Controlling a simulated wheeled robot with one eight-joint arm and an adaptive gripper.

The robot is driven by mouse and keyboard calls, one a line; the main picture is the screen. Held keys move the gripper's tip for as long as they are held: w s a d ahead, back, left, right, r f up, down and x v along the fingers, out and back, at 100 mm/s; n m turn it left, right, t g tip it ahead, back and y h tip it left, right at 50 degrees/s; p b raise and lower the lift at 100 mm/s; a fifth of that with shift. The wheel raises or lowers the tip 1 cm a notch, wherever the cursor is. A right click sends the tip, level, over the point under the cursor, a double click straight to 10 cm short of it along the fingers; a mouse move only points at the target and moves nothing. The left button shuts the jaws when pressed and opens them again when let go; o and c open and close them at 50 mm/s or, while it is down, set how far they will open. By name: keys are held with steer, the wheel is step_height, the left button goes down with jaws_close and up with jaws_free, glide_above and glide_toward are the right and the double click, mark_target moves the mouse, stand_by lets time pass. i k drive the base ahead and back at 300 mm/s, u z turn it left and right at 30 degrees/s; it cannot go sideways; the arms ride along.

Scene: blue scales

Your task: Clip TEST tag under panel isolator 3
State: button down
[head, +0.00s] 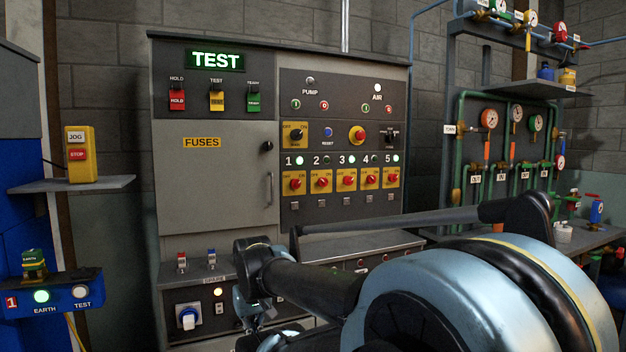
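The grey panel (215,205) stands ahead with a lit green TEST sign at its top. The yellow TEST tag (216,101) hangs at the upper left of the panel, between the red HOLD tag (177,101) and the green READY tag (253,102). Isolator 3 (346,180) is the middle red knob on a yellow plate, with a lit lamp above. A small square holder (347,202) sits below it and looks empty. My gripper (262,318) is low in front of the panel, well below the tags. My own arm partly hides it, so its fingers are unclear.
A shelf (75,185) with a yellow JOG/STOP box (80,155) juts out at left, above a blue EARTH/TEST box (50,295). A pipe rack with gauges (489,120) stands at right. Space before the panel's upper half looks clear.

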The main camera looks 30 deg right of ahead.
mark_target(216, 96)
steer(key=u, duration=2.05)
steer(key=k, duration=0.95)
steer(key=z, duration=0.5)
